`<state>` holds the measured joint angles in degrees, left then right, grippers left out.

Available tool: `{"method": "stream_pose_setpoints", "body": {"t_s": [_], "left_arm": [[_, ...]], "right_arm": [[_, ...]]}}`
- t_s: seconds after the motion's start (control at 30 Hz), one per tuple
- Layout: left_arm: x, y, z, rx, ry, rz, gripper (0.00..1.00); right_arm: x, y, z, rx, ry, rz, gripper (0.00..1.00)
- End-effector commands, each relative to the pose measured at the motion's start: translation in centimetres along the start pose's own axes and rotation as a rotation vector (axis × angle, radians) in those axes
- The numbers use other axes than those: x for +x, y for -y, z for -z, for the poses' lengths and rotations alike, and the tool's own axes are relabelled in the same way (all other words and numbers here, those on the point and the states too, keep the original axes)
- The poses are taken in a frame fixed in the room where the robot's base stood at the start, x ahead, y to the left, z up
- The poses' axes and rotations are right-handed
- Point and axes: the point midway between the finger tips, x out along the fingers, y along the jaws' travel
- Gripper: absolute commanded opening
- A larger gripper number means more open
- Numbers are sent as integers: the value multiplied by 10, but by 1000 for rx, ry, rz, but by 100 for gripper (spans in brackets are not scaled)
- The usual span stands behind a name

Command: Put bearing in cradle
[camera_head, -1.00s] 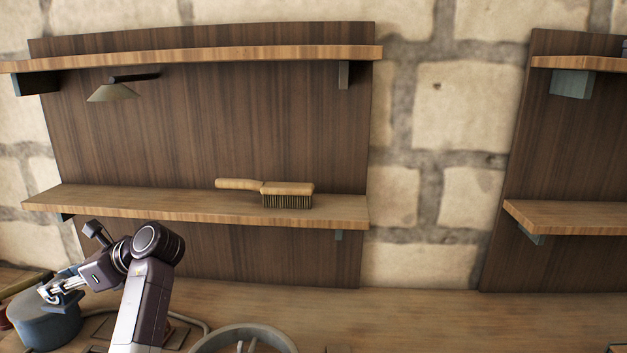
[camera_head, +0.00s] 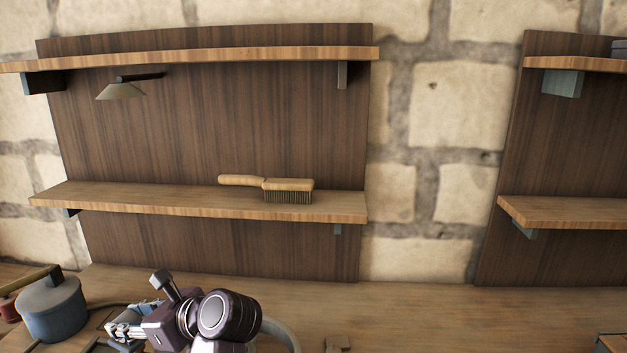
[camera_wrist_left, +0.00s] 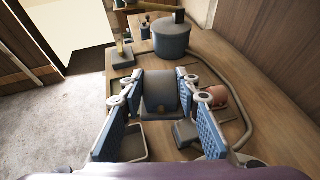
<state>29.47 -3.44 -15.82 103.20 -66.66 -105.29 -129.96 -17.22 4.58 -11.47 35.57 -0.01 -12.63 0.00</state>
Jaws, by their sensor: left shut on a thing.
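My left gripper (camera_head: 112,335) is low in the head view, over the bench, with its fingers pointing left. In the left wrist view the blue-padded fingers (camera_wrist_left: 160,100) are shut on a dark grey, rounded part (camera_wrist_left: 160,88), which I take to be the bearing. It sits between the fingertips, with a small brass-coloured spot at its lower edge. In the head view the held part cannot be made out. I cannot tell which part on the bench is the cradle; a dark grey block (camera_wrist_left: 187,134) lies below the right finger. My right gripper is not in view.
A blue-grey pot-like canister (camera_head: 52,308) stands at the bench's left. A small block with a yellow pin (camera_wrist_left: 122,58), a copper-coloured cylinder (camera_wrist_left: 217,95), a shallow tray (camera_wrist_left: 132,142) and a curved hose (camera_wrist_left: 240,100) lie around the gripper. A brush (camera_head: 287,187) lies on the shelf.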

Motion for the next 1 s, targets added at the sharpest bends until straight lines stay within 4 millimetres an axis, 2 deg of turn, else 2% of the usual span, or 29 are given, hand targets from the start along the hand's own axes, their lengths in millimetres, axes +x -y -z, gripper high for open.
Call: {"method": "stream_pose_setpoints", "body": {"t_s": [0.03,0.2,0.4,0.6,0.83,1.0], "left_arm": [[-21,-4,17,17,-3,42,0],[-81,-26,60,65,-4,159,0],[-133,-56,93,107,-3,256,0],[-157,-74,106,123,1,300,0],[-161,-78,107,125,3,308,0],[-159,-70,101,131,4,320,0]], "right_arm": [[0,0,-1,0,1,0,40],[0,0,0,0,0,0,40],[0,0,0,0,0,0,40],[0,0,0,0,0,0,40],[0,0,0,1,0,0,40],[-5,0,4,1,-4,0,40]]}}
